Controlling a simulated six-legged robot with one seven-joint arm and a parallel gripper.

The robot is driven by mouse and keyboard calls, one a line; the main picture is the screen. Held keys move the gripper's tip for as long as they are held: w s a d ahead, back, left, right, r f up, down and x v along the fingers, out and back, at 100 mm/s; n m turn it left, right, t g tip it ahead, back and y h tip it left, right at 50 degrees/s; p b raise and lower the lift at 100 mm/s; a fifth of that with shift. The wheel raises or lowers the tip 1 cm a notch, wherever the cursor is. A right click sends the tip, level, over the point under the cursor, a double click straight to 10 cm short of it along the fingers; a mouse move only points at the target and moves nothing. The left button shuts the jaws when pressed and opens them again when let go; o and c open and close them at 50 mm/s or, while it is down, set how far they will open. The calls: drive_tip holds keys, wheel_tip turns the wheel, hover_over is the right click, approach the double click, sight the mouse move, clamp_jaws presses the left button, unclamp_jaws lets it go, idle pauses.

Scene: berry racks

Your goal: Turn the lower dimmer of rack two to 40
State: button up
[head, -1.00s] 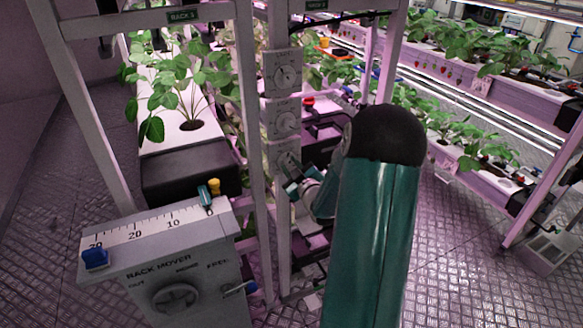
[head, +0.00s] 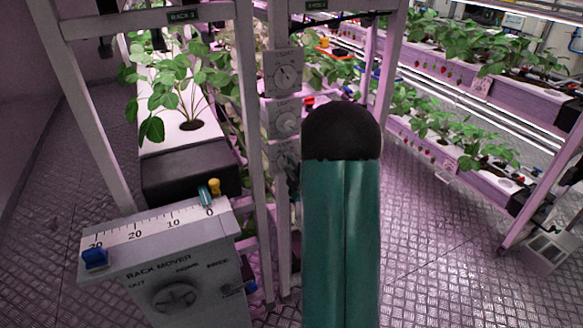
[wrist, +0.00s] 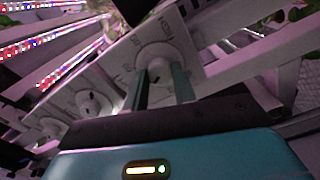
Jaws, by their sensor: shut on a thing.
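A post in the head view carries three grey dial plates: a top one (head: 284,72), a middle one (head: 281,118) and a lowest one (head: 278,158). My arm partly covers the lowest plate, and its knob is hidden there. In the wrist view, my gripper (wrist: 162,88) has its two green fingers on either side of a pale round dimmer knob (wrist: 155,58) and is shut on it. Two more knobs lie in line to the lower left, the nearer one (wrist: 88,102) clear of my fingers.
A rack mover box (head: 170,272) with a scale and knob stands at the front left. A grey upright (head: 250,130) stands just left of the dial post. Planted racks (head: 480,165) run along the right, with open metal floor (head: 440,265) before them.

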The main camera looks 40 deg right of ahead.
idle(0.4)
drive_tip(key=o, duration=1)
drive_tip(key=shift+s, duration=0.1)
drive_tip(key=v, duration=1.3)
drive_tip(key=shift+s+a, duration=0.15)
drive_tip(key=shift+s, duration=0.15)
drive_tip(key=shift+r, duration=0.1)
